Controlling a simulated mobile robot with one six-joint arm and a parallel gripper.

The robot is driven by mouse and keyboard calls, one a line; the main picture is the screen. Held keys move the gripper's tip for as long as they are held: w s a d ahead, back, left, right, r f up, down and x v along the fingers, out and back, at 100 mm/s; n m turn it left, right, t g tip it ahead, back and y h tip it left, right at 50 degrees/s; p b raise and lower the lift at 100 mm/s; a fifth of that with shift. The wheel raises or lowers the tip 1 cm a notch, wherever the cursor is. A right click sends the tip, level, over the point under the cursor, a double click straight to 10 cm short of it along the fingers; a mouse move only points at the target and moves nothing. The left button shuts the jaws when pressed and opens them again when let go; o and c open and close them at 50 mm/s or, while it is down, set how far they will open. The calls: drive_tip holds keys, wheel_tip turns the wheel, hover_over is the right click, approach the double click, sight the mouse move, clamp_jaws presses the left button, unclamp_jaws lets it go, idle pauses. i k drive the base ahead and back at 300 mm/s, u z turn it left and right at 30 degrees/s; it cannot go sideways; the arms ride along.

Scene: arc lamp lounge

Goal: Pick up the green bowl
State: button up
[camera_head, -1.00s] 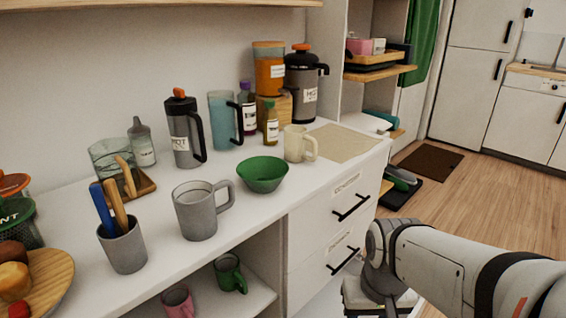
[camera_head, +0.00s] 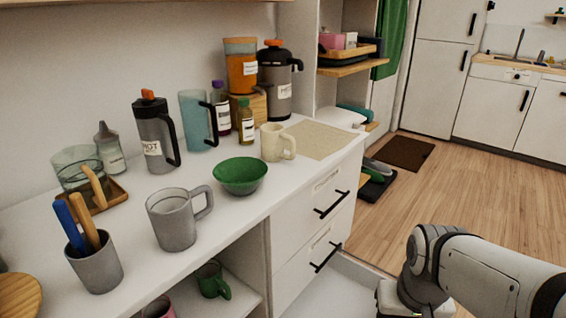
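The green bowl (camera_head: 240,176) stands upright and looks empty on the white counter (camera_head: 262,207), near its front edge. A grey mug (camera_head: 174,220) is to its left, with its handle pointing toward the bowl. A cream mug (camera_head: 275,143) is behind it to the right. My arm shows at the lower right, over the floor in front of the drawers and well apart from the bowl. My gripper's fingertips are not clearly visible, so I cannot see whether it is open or shut.
Behind the bowl stand a grey flask (camera_head: 155,135), a blue pitcher (camera_head: 197,121) and several bottles. A utensil cup (camera_head: 97,262) is at the front left. A beige mat (camera_head: 318,139) lies bare at the counter's right end. Drawer handles (camera_head: 331,204) stick out below. The wood floor at right is open.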

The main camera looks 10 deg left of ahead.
sight(242, 176)
drive_tip(key=z, duration=0.05)
drive_tip(key=k, duration=0.9)
drive_tip(key=u, duration=0.45)
drive_tip(key=i, duration=1)
drive_tip(key=u, duration=0.05)
